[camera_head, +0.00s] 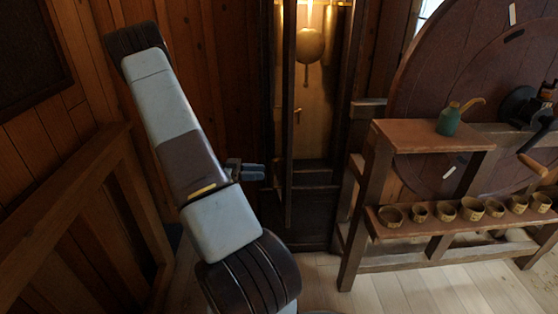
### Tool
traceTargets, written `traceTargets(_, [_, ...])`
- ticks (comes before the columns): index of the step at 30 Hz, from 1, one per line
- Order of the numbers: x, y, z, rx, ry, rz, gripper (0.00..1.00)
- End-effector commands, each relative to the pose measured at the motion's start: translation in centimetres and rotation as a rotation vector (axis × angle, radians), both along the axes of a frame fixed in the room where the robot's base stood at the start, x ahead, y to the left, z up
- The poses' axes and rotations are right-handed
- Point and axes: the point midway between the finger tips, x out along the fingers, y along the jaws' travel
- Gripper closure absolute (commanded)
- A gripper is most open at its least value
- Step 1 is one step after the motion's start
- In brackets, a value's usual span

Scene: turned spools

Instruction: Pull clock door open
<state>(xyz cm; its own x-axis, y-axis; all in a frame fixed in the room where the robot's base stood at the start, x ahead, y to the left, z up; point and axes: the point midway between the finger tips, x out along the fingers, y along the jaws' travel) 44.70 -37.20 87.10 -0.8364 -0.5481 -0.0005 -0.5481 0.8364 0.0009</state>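The clock (318,218) is a tall dark wooden case at centre, lit inside, with a round brass pendulum bob (310,45) hanging in it. Its door (288,130) shows as a narrow dark upright strip, seen nearly edge-on and standing partly open in front of the case. A small knob-like piece (297,115) shows beside the strip. My gripper (256,172) has blue fingertips pointing right, just left of the door. The fingers look close together, but their gap and any contact with the door are unclear. My arm hides part of the wall behind it.
A wooden bench (418,133) at right bears a green oil can (449,120), with several small cups (445,211) on its lower shelf. A large round wooden disc (410,75) stands behind. A wooden railing (75,195) is at left. Pale floor (420,292) is clear in front.

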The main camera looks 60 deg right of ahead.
Motion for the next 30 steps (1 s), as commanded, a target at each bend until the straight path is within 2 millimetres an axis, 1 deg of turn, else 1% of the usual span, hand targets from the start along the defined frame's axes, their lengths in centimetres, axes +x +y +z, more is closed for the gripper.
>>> traceTargets(5, [0.6, 0.3, 0.0, -0.001, 0.001, -0.005, 0.67])
traceTargets(8, [1.7, 1.0, -0.1, -0.001, 0.0, -0.006, 0.67])
traceTargets(21, [8.8, 5.5, -0.2, 0.0, 0.0, -0.006, 0.67])
traceTargets(25, [10.2, 6.4, -0.2, 0.0, 0.0, -0.006, 0.67])
traceTargets(30, [11.1, 7.1, -0.2, 0.0, 0.001, -0.005, 0.67])
